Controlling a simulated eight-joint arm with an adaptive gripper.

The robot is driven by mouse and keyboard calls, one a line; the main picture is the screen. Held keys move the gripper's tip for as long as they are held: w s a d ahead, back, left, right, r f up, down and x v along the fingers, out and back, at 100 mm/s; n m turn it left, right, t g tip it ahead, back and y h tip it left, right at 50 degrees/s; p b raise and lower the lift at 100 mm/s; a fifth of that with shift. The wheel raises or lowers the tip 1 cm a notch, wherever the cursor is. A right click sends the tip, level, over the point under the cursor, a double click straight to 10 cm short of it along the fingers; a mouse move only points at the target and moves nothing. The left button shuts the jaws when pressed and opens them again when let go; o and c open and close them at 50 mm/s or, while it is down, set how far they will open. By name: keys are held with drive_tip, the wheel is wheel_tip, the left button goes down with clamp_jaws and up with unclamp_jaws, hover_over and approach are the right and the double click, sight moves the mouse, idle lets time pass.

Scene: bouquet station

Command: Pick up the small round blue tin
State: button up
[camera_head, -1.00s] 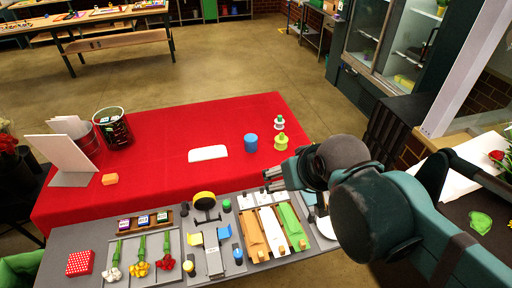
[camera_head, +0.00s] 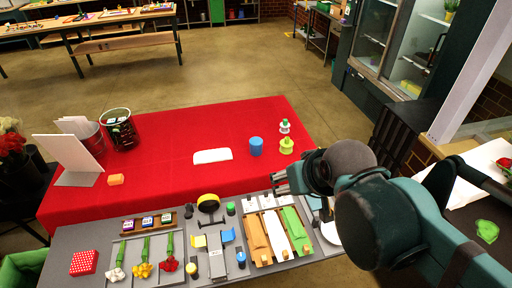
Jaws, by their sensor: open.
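A small round blue tin (camera_head: 256,146) stands upright on the red tablecloth, right of a white flat block. My gripper (camera_head: 277,184) is open and empty, to the right of and nearer than the tin, above the front edge of the red cloth. It is apart from the tin. The tin is fully in view and nothing covers it.
A grey work board (camera_head: 190,262) with flowers, ribbon rolls and wrapping strips fills the front. The left middle of the red cloth (camera_head: 150,175) is clear.

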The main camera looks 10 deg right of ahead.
drive_tip(key=m+g+h+p, duration=0.3)
drive_tip(key=m+g+p, duration=0.1)
drive_tip(key=m, duration=0.3)
hover_over(255, 142)
drive_tip(key=s+a, duration=0.1)
drive_tip(key=s, duration=0.1)
wheel_tip(255, 142, down, 15)
drive_tip(key=shift+a+r, duration=0.1)
drive_tip(key=shift+r, duration=0.05)
drive_tip(key=shift+w+f+m, duration=0.2)
drive_tip(key=shift+f+m, duration=0.1)
drive_tip(key=shift+f, duration=0.15)
drive_tip(key=shift+x, duration=1.3)
